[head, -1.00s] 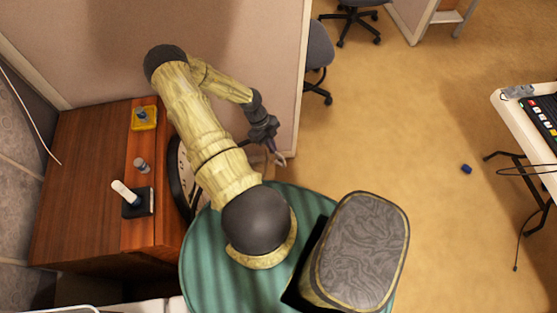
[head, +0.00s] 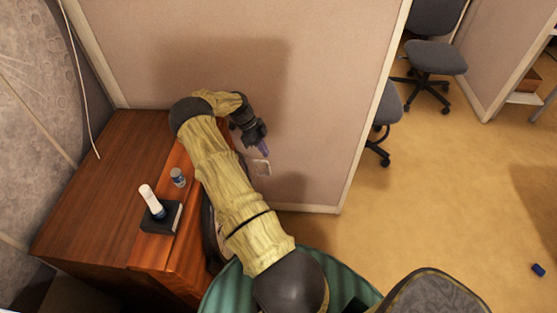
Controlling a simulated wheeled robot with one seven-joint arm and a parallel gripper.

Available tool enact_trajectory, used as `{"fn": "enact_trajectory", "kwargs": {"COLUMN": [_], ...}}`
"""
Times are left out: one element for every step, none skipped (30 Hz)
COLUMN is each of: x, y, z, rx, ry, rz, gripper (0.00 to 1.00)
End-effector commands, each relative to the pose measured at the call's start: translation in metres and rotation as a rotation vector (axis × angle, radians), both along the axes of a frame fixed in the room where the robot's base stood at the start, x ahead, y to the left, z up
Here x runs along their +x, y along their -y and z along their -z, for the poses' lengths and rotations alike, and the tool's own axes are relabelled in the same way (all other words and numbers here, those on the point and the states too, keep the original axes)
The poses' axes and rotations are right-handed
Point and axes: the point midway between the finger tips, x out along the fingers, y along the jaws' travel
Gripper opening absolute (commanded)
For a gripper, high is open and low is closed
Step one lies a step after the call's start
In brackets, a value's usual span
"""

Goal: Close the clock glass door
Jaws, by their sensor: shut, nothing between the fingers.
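The clock (head: 209,232) is on the front side of the wooden cabinet, below its top edge. Only a slice of its dark round rim and pale face shows; my arm covers the rest. I cannot make out its glass door or how far it stands open. My gripper (head: 262,166) is shut and empty. It is in front of the beige partition, to the right of the cabinet and up and right of the visible part of the clock in the picture. I see no contact between it and the clock.
On the wooden cabinet (head: 112,185) stand a black block with a white-handled item (head: 158,214) and a small grey cylinder (head: 178,177). The beige partition (head: 330,60) rises close behind my gripper. Office chairs (head: 436,56) stand beyond it. Carpet at right is mostly clear, with a small blue object (head: 538,270).

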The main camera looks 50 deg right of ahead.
Motion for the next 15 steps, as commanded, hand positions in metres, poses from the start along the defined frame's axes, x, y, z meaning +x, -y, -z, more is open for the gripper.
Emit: {"fn": "enact_trajectory", "kwargs": {"x": [0.006, 0.009, 0.011, 0.013, 0.015, 0.017, 0.018, 0.019, 0.020, 0.021, 0.021, 0.021, 0.021, 0.022, 0.021], "y": [-0.003, -0.004, -0.006, -0.007, -0.008, -0.009, -0.010, -0.011, -0.011, -0.012, -0.013, -0.013, -0.013, -0.013, -0.013], "z": [0.004, 0.004, 0.004, 0.004, 0.004, 0.004, 0.004, 0.004, 0.004, 0.004, 0.004, 0.003, 0.003, 0.003, 0.003], "rx": [0.002, 0.003, 0.004, 0.004, 0.005, 0.006, 0.006, 0.007, 0.008, 0.007, 0.008, 0.008, 0.008, 0.008, 0.008], "ry": [0.000, 0.000, -0.002, -0.003, -0.003, -0.004, -0.005, -0.005, -0.006, -0.005, -0.005, -0.005, -0.005, -0.005, -0.005], "rz": [-0.018, -0.027, -0.037, -0.045, -0.050, -0.057, -0.061, -0.064, -0.068, -0.069, -0.071, -0.072, -0.072, -0.072, -0.072], "gripper": [0.00, 0.00, 0.00, 0.00, 0.00, 0.00, 0.00, 0.00, 0.00, 0.00, 0.00, 0.00, 0.00, 0.00, 0.00]}}
